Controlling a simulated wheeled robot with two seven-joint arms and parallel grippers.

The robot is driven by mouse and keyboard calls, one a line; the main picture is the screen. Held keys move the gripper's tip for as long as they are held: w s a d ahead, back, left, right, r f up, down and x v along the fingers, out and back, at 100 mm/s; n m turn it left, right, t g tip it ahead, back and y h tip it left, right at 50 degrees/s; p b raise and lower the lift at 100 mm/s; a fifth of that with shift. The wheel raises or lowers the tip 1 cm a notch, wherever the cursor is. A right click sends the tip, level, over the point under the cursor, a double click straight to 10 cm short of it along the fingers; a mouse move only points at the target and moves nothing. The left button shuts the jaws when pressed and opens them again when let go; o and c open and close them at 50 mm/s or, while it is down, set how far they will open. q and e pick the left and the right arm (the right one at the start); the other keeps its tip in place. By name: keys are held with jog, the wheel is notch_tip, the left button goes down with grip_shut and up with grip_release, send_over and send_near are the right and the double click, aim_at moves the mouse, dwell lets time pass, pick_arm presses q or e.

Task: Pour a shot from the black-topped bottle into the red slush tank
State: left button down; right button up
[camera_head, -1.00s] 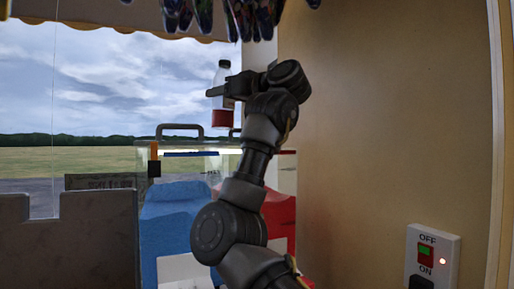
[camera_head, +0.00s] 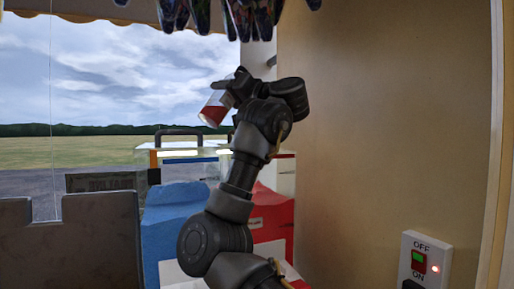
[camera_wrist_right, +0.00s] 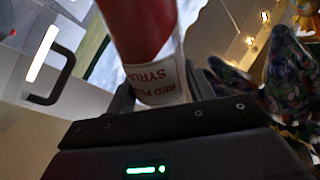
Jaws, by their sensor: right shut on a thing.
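The bottle (camera_head: 213,108) is held in the air at the upper middle of the head view, leaning with its red-filled end toward the lower left. Its black top cannot be told apart from the dark gripper. My right gripper (camera_head: 226,88) is shut on the bottle. In the right wrist view the bottle (camera_wrist_right: 159,80) shows a white label reading "RED" and "SYRUP", with red beside it. No liquid is seen leaving the bottle. My left gripper is not in view.
A wall with an on/off switch (camera_head: 419,257) is on the right. A grey panel (camera_head: 98,240) stands at left.

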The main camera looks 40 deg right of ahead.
aim_at(228, 109)
jog(key=shift+w+a+f+m+h+p, duration=0.15)
jog(key=shift+m+p, duration=0.15)
jog(key=shift+m, duration=0.3)
jog(key=shift+w+a+f+m+h+p, duration=0.15)
jog(key=shift+m+p, duration=0.1)
jog(key=shift+m, duration=0.35)
jog(key=shift+s+a+r+m+p, duration=0.15)
jog(key=shift+r+m+p, duration=0.15)
jog(key=shift+r+p, duration=0.35)
jog(key=shift+a+r+m+t+p, duration=0.1)
jog(key=shift+r+m+t+p, duration=0.1)
jog(key=shift+m+t+p, duration=0.2)
jog(key=shift+a+m+h, duration=0.15)
jog(key=shift+m+h, duration=0.25)
jog(key=shift+a+f+m, duration=0.1)
jog(key=shift+f+m, duration=0.3)
jog(key=shift+f, duration=0.25)
jog(key=f+m, duration=0.1)
jog(key=f+m+h, duration=0.1)
jog(key=m, duration=0.1)
jog(key=shift+a+p, duration=0.25)
jog(key=shift+p, duration=0.05)
jog(key=shift+d+f+m+t, duration=0.15)
jog(key=shift+m+t, duration=0.15)
jog(key=shift+m, duration=0.2)
jog(key=shift+d+m+h+b, duration=0.35)
jog(key=shift+m+h, duration=0.25)
jog(key=shift+m, duration=0.2)
jog(key=shift+f+m, duration=0.4)
jog(key=shift+m, duration=0.1)
